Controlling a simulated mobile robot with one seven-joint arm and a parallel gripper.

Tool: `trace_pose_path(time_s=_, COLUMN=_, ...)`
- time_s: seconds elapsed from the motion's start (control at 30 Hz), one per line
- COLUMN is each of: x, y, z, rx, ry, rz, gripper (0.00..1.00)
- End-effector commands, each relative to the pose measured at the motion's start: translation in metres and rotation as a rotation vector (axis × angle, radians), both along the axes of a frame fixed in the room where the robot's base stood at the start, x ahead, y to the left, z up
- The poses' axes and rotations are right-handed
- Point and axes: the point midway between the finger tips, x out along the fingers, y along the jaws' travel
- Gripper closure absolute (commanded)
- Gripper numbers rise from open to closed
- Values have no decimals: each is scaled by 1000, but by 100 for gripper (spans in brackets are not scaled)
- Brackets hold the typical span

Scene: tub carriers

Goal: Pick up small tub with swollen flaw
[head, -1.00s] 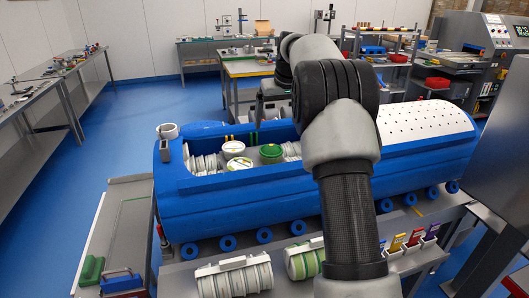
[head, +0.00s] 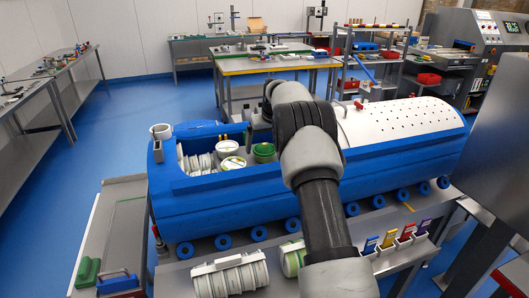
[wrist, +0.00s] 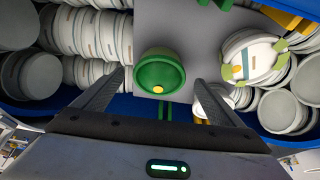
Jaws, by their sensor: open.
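A small round green tub (wrist: 160,72) with a yellow dot stands on a grey surface in the wrist view, between and beyond my two spread fingers. My gripper (wrist: 159,78) is open and empty above it. The green tub also shows in the head view (head: 264,151) inside the blue carrier. A white-lidded tub (wrist: 252,60) with green tabs and a yellow mark is to the right in the wrist view. In the head view, two white-lidded tubs (head: 232,163) sit left of the green one. I cannot tell from these views which lid is swollen.
Ribbed white tub stacks (wrist: 88,35) lie close on the left in the wrist view. The blue carrier wall (head: 230,205) runs in front of the tubs. More ribbed tubs (head: 230,277) lie on the front bench, near coloured cards (head: 388,239) in holders.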

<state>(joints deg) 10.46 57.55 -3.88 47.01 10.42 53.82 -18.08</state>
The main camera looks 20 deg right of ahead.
Motion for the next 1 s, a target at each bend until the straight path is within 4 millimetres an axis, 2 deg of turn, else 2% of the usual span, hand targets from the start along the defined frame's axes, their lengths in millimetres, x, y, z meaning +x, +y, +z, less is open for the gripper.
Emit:
trace_pose_path(time_s=0.1, x=5, y=-1, z=-19, rx=0, ry=5, rz=1, gripper=9)
trace_pose_path(time_s=0.2, x=11, y=-1, z=-30, rx=0, ry=3, rz=0, gripper=9)
trace_pose_path(time_s=0.5, x=13, y=-1, z=-36, rx=0, ry=1, rz=0, gripper=9)
trace_pose_path(time_s=0.57, x=13, y=-1, z=-36, rx=0, ry=2, rz=0, gripper=18)
trace_pose_path(time_s=0.8, x=13, y=-1, z=-36, rx=0, ry=2, rz=-1, gripper=58)
trace_pose_path(time_s=1.0, x=13, y=-1, z=-35, rx=0, ry=0, rz=0, gripper=59)
